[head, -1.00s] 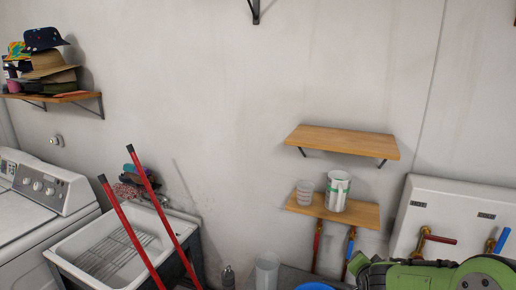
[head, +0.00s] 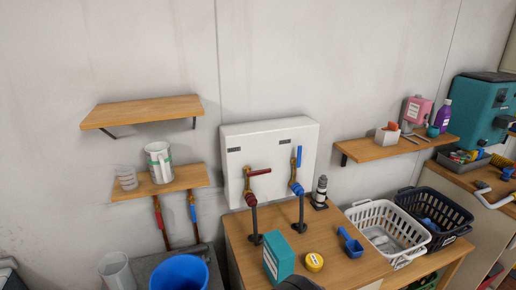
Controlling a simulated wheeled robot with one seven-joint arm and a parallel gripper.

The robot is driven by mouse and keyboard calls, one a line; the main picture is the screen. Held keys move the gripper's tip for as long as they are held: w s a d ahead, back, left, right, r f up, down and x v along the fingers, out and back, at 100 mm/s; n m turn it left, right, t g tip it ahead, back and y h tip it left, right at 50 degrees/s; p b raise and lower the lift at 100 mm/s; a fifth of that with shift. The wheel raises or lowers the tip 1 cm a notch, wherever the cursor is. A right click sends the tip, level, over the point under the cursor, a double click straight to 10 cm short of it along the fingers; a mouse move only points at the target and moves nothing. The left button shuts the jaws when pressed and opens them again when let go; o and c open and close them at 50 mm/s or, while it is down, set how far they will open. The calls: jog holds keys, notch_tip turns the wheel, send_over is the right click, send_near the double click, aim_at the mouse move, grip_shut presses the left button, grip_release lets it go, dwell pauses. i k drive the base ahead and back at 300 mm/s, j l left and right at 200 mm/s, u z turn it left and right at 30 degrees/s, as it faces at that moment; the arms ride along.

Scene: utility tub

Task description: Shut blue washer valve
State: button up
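A white wall box (head: 235,133) is mounted above a wooden counter, with two brass valves on its front. The right valve has a blue lever (head: 299,156) standing about upright, with a blue collar and dark hose below it. The left valve has a red lever (head: 260,172) lying roughly level.
A blue bucket (head: 180,272) stands left. A shelf (head: 400,147) juts out right.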

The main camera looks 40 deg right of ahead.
aim_at(298, 162)
jog(key=z, duration=1.5)
jog(key=i+l+u, duration=0.1)
jog(key=u, duration=0.35)
jog(key=i+l+u, duration=0.1)
jog(key=l+u, duration=0.45)
jog(key=u, duration=0.35)
jog(key=l+u, duration=0.3)
jog(key=u, duration=0.15)
